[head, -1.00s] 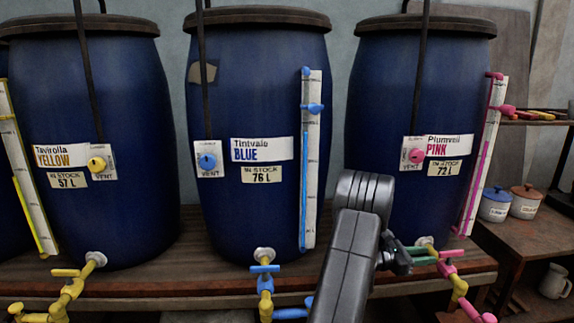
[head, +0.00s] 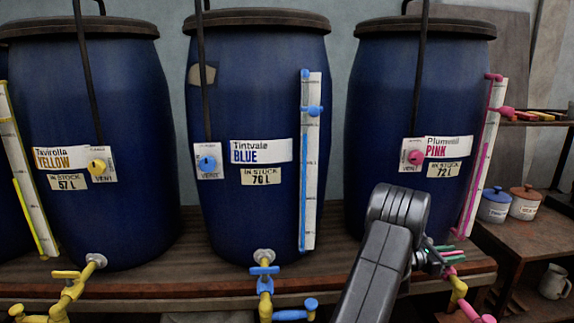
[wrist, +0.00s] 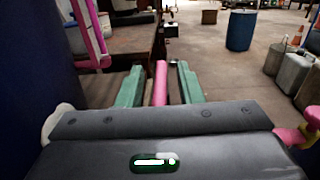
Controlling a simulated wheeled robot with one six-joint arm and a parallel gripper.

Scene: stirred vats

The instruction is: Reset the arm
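My gripper (head: 452,252) has two green fingers and is low at the right, in front of the pink vat (head: 400,215). In the wrist view my gripper (wrist: 160,85) is open, its fingers apart. A pink bar (wrist: 160,82), apparently the pink tap's handle, shows between the fingers with a gap on each side. I cannot tell how deep it sits between them. In the head view my arm and fingers hide most of the pink tap (head: 470,310).
The blue vat (head: 255,210) with its blue tap (head: 265,285) and the yellow vat (head: 90,220) with its yellow tap (head: 70,290) stand to the left on a wooden bench (head: 190,275). Two small lidded pots (head: 493,207) stand on a shelf at the right.

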